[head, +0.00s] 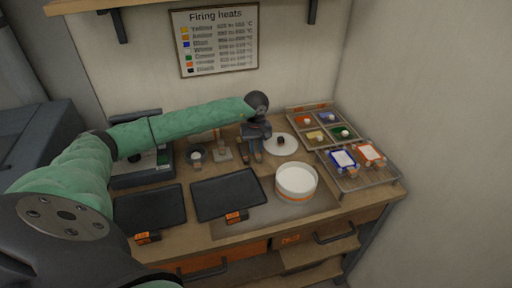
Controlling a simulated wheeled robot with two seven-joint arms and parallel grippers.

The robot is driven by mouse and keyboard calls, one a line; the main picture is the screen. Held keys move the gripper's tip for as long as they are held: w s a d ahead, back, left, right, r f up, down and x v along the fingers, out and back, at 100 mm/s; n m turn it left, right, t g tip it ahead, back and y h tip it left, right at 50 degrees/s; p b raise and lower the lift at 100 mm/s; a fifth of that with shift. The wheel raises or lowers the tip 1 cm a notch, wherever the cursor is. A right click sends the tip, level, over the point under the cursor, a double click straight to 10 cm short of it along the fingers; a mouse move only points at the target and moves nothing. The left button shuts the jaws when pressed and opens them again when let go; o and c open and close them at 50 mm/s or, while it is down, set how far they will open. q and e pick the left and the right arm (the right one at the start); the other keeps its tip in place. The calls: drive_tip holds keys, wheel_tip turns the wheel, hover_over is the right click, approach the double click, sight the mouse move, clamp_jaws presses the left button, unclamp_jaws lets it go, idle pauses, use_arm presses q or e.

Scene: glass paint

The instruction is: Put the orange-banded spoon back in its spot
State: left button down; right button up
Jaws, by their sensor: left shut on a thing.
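My left gripper (252,158) reaches in from the left, fingers down, over the back middle of the bench. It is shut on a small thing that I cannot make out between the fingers. It is beside the white plate (290,150), on its left, and just right of a small pale stand (223,154). A thin upright piece with a brownish-orange tint (217,133) rises at the stand. I cannot tell whether it is a spoon. I cannot clearly pick out the orange-banded spoon. My right gripper is not in view.
A paint tray (332,141) and a rack with blue and orange-red pieces (352,182) fill the right. A wall shelf (150,5) overhangs.

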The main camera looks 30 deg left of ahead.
use_arm(q)
drive_tip(key=shift+f, duration=0.1)
idle(0.3)
drive_tip(key=c, duration=1.2)
unclamp_jaws()
